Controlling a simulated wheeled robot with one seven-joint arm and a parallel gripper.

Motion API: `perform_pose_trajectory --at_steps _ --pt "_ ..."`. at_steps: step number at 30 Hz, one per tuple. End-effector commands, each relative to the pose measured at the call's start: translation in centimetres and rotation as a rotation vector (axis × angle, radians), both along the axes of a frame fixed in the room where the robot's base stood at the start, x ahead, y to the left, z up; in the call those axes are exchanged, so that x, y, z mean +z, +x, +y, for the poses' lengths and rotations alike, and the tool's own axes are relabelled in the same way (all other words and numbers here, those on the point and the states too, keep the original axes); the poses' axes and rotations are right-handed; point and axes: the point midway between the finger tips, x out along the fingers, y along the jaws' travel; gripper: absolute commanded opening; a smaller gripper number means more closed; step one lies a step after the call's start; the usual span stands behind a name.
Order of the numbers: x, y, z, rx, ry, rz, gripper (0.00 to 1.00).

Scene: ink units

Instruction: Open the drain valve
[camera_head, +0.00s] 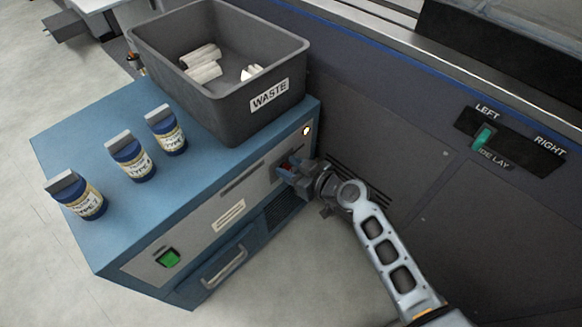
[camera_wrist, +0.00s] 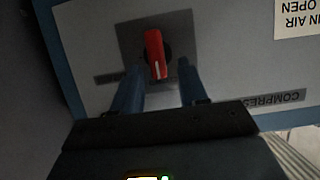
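A red knob (camera_wrist: 156,54) with a white line near its lower end sits on a dark square plate in the wrist view. It looks like the valve; the small dark label beside it is too dim to read. The knob stands close to upright in that view, tilted slightly. My gripper (camera_wrist: 159,72) is open, with one blue finger on each side of the knob's lower end and a gap on both sides. In the head view my gripper (camera_head: 297,176) is at the front panel of the blue cabinet (camera_head: 200,205) and mostly covers the red knob (camera_head: 286,168).
A grey WASTE bin (camera_head: 225,95) with white rolls stands on the cabinet. Blue bottles (camera_head: 130,160) stand on its left side. A green switch (camera_head: 169,258) and a lit lamp (camera_head: 306,131) are on the front. A dark machine wall (camera_head: 400,130) is close on the right.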

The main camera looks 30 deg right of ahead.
Motion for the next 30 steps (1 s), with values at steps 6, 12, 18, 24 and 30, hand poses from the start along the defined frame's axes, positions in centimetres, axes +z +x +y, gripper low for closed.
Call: perform_pose_trajectory --at_steps 6,12,18,24,30 --pt "0.0 -0.03 -0.01 0.0 0.0 0.0 0.22" --pt "0.0 -0.04 -0.01 0.0 0.0 0.0 0.03" --pt "0.0 -0.04 -0.01 0.0 0.0 0.0 0.0" --pt "-0.09 -0.03 -0.06 0.001 0.016 0.005 0.0" --pt "-0.32 0.04 -0.35 -0.001 0.088 0.029 0.0"
